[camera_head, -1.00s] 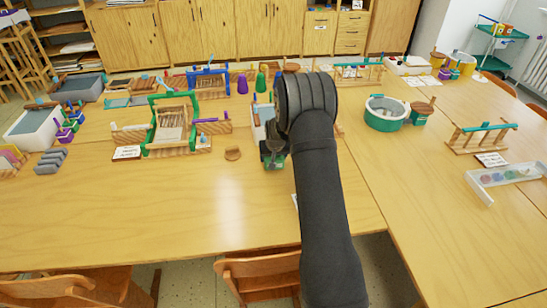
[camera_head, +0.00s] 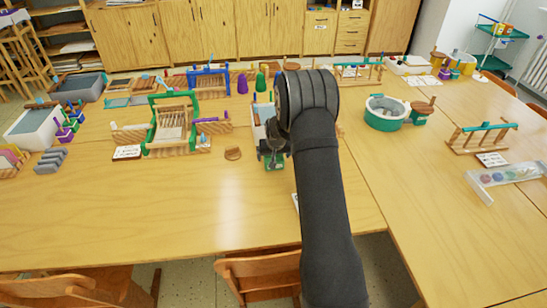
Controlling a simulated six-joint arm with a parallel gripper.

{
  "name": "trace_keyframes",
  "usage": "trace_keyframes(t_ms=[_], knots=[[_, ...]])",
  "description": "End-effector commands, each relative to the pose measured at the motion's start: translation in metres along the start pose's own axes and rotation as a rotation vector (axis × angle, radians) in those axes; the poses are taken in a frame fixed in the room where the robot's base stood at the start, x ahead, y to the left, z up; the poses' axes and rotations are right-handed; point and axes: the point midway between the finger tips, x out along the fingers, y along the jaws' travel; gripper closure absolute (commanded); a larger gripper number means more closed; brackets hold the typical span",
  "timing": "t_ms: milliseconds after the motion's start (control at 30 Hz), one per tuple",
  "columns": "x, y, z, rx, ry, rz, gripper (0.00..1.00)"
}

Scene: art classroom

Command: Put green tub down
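A small green tub (camera_head: 274,164) is on or just above the front table, left of my dark forearm. My gripper (camera_head: 272,150) points down right at its top, and its dark fingers cover the tub's upper part. The fingers are small and dark, so I cannot tell whether they grip the tub or are apart from it. I also cannot tell for certain whether the tub's base touches the table.
A pale tray (camera_head: 259,112) stands just behind the gripper, partly hidden by my arm. A green-framed loom (camera_head: 172,133) and a round wooden piece (camera_head: 233,154) are to the left. A green basin (camera_head: 385,122) is to the right.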

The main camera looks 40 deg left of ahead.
Motion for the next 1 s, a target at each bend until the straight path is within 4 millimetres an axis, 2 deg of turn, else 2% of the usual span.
trace_keyframes(t_ms=[300,500,700,1000], knots=[[-0.060,0.000,-0.001,0.000,0.003,0.000,0.08],[-0.092,0.000,-0.001,0.000,0.003,0.000,0.08],[-0.107,0.000,0.000,0.000,0.000,0.000,0.08],[-0.109,0.000,0.000,0.000,0.000,0.000,0.08]])
